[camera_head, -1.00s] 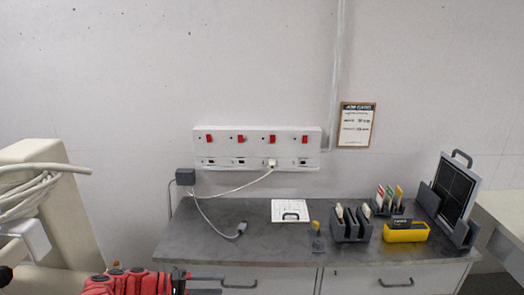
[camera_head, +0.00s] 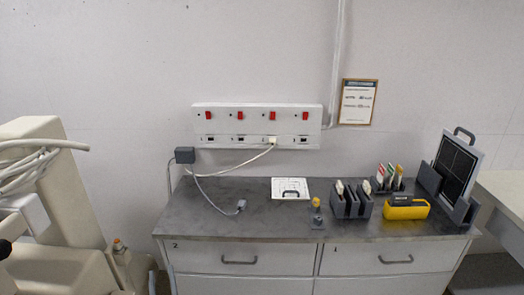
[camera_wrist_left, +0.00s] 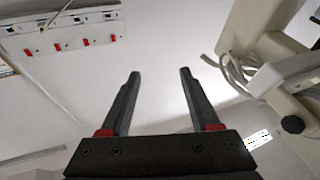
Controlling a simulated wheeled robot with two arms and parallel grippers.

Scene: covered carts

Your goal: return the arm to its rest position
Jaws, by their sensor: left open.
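My left gripper (camera_wrist_left: 159,74) shows in the left wrist view, with its two dark fingers apart and nothing between them. Behind the fingers is plain pale wall. The wall panel with red switches (camera_wrist_left: 72,38) appears tilted at the upper left of that view, and the cream machine with looped cables (camera_wrist_left: 262,62) at the upper right. In the head view neither gripper shows clearly. My right gripper is in no view.
A grey-topped cabinet (camera_head: 260,232) stands against the wall. It holds a white card (camera_head: 290,188), grey holders (camera_head: 350,205), a yellow box (camera_head: 405,209) and a dark panel (camera_head: 455,170). A cream machine (camera_head: 60,185) stands at the left. The switch panel (camera_head: 255,125) has a plugged cable.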

